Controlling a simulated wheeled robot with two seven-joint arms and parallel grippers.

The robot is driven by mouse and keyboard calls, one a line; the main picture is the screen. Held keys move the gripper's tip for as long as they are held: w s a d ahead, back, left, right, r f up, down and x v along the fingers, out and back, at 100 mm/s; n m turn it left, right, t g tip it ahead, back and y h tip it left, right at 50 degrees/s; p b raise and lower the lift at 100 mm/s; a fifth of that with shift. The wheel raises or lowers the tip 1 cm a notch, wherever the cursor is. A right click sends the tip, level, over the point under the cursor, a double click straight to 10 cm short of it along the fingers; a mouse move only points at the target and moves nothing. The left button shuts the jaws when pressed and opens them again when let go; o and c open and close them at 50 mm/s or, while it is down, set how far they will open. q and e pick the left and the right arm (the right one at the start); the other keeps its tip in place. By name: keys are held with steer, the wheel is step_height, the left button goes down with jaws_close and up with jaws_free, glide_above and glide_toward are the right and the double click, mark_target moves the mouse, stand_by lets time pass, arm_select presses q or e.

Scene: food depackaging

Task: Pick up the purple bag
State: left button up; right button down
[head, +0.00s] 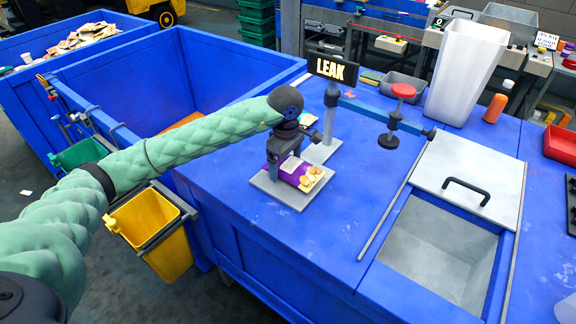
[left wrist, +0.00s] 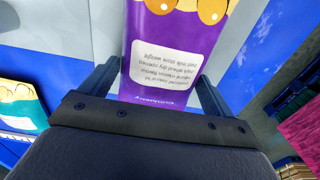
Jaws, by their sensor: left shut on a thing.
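The purple bag (head: 297,172) lies on a grey plate (head: 292,203) on the blue table in the head view. It has yellow food pictures and a white label. My left gripper (head: 282,165) points down onto the bag's left end and is shut on it. In the left wrist view the purple bag (left wrist: 170,60) sits between the two fingers (left wrist: 168,92). The fingertips are partly hidden by the bag. The right gripper is not in view.
A stand with a LEAK sign (head: 333,69) and a red-knobbed arm (head: 403,90) rises behind the plate. An open recessed bin (head: 440,252) with a sliding lid (head: 473,178) is to the right. A white container (head: 467,75) stands at the back. Blue table is clear in front of the plate.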

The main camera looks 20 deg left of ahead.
mark_target(289, 161)
arm_select(q)
steer(key=r, duration=0.2)
steer(key=d+r, duration=0.1)
steer(key=shift+w+r, duration=0.1)
steer(key=shift+r, duration=0.3)
steer(key=d+r, duration=0.3)
steer(key=d, duration=0.2)
steer(key=w+d+r+b, duration=0.1)
steer(key=d+r, duration=0.2)
steer(key=d, duration=0.2)
steer(key=shift+w+d+r, duration=0.15)
steer(key=shift+d+r, duration=0.1)
steer(key=shift+d, duration=0.1)
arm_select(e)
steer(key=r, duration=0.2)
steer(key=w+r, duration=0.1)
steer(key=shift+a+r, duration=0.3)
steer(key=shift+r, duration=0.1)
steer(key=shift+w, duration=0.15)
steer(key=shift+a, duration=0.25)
